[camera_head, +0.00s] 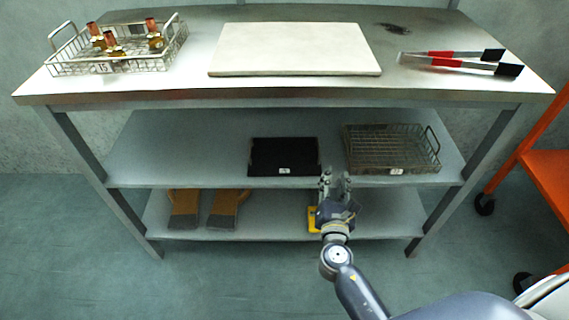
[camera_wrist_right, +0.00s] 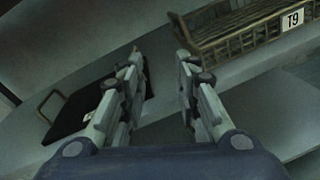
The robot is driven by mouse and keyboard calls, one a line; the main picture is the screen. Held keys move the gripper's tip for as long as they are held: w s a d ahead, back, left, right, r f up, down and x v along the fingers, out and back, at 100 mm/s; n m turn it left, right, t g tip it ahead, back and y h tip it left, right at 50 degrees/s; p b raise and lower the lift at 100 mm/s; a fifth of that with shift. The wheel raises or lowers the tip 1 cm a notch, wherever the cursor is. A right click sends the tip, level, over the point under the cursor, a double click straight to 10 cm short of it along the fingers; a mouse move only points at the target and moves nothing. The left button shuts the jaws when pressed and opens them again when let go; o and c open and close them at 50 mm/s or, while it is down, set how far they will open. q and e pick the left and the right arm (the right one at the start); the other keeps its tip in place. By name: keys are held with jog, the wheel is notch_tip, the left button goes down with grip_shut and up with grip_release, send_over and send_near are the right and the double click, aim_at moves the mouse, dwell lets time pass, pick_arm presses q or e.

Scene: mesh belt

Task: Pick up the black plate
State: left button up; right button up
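The black plate (camera_head: 284,155) is a flat dark rectangle with a small white label on its front edge. It lies on the middle shelf of the steel table, left of an empty wire basket. My right gripper (camera_head: 335,180) is in front of the middle shelf's front edge, just right of the plate and apart from it. In the right wrist view the gripper (camera_wrist_right: 160,90) is open with nothing between its fingers. The plate (camera_wrist_right: 80,120) shows there at the left, partly hidden behind a finger. My left gripper is not in view.
The wire basket (camera_head: 392,149) stands right of the plate. Gloves (camera_head: 207,207) and a yellow item (camera_head: 312,219) lie on the bottom shelf. An orange cart (camera_head: 548,165) stands at right.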

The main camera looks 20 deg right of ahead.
aim_at(319, 147)
jog(key=w+n, duration=0.1)
jog(key=w, duration=0.1)
jog(key=w+a+n+t+y, duration=0.1)
jog(key=w+n, duration=0.1)
jog(key=w+r+n, duration=0.1)
jog(key=w+n, duration=0.1)
jog(key=w, duration=0.1)
jog(key=shift+w+a+t+y, duration=0.1)
jog(key=shift+a+t+y, duration=0.2)
jog(key=shift+y, duration=0.1)
jog(key=shift+w+d+f, duration=0.1)
jog(key=shift+w+d, duration=0.15)
jog(key=shift+w, duration=0.25)
jog(key=shift+f+b+x, duration=0.2)
jog(key=shift+b+x, duration=0.2)
jog(key=shift+x, duration=0.8)
jog(key=shift+f+b+x, duration=0.15)
jog(key=shift+b+x, duration=0.2)
jog(key=shift+x, duration=0.85)
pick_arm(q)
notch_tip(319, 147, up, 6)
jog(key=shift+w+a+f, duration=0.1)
pick_arm(e)
jog(key=shift+s+d, duration=0.1)
jog(key=shift+d, duration=0.05)
grip_shut()
jog(key=shift+r, duration=0.15)
